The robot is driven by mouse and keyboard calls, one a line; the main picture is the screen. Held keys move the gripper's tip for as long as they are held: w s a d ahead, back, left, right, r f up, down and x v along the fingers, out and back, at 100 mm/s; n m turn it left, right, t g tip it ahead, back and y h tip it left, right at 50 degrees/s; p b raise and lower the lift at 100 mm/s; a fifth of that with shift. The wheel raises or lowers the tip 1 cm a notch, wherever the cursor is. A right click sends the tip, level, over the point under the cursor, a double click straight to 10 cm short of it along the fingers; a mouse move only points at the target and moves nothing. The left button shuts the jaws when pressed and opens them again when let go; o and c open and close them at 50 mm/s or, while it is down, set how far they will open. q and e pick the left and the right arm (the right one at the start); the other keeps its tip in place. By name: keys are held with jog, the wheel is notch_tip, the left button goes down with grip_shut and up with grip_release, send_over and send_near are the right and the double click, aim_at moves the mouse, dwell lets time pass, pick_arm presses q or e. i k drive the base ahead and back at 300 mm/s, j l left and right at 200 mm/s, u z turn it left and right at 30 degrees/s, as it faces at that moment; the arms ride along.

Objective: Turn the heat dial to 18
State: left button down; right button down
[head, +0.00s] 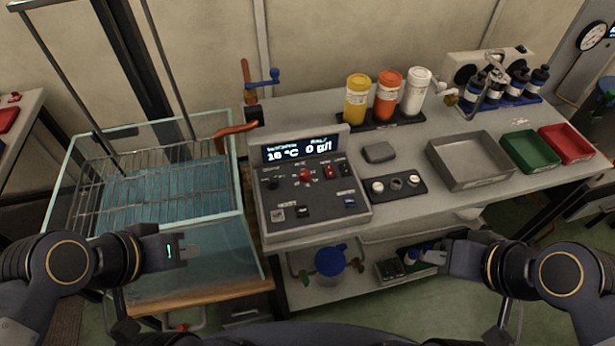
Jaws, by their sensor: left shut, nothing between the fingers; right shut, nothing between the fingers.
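The grey control box (312,208) stands at the left end of the bench. Its display (300,149) appears to read 16 °C and 0 g/l. Its sloped face carries a dark dial (272,184) at the left, a red knob (305,175) in the middle and further controls at the right. The small labels are too blurred to tell which is the heat dial. My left gripper (184,252) is shut and empty, in front of the glass tank, left of and apart from the box. My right gripper (428,257) is shut and empty, right of the box, near the bench front.
A glass tank (226,232) with water and a wire rack stands left of the box. Yellow (357,98), orange (388,95) and white (416,91) jars stand behind it. A grey tray (470,160) lies right. A blue-lidded jug (330,260) is on the lower shelf.

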aim_at(305, 176)
jog(key=j+u, duration=0.15)
jog(key=u, duration=0.2)
jog(key=i+j+u, duration=0.1)
jog(key=u, duration=0.3)
jog(key=i+u, duration=0.15)
jog(key=u, duration=0.2)
